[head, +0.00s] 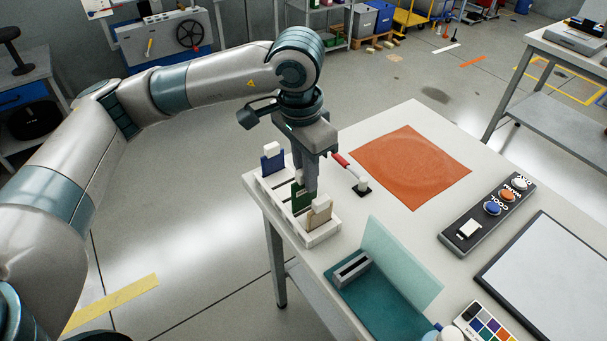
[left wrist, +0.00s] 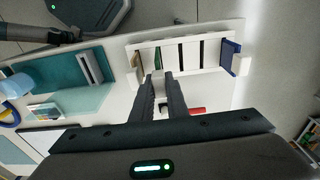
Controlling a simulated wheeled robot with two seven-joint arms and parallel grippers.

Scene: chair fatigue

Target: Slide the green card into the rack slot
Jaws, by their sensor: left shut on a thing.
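My left gripper (head: 311,188) is shut on the green card (head: 298,198), which stands roughly upright at the white rack (head: 322,238) on the table's near left corner. The rack also holds a blue card (head: 272,163) at its far end and a tan card (head: 319,214) at its near end. The green card is between them. I cannot tell whether its lower edge is in a slot or just above it. In the left wrist view the fingers (left wrist: 167,80) reach the rack's edge beside the tan card's end, and they hide most of the green card.
A red-handled lever (head: 342,160) stands close beside the gripper. An orange mat (head: 410,165) lies behind it. A button panel (head: 488,215) and a white board (head: 555,270) are to the right.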

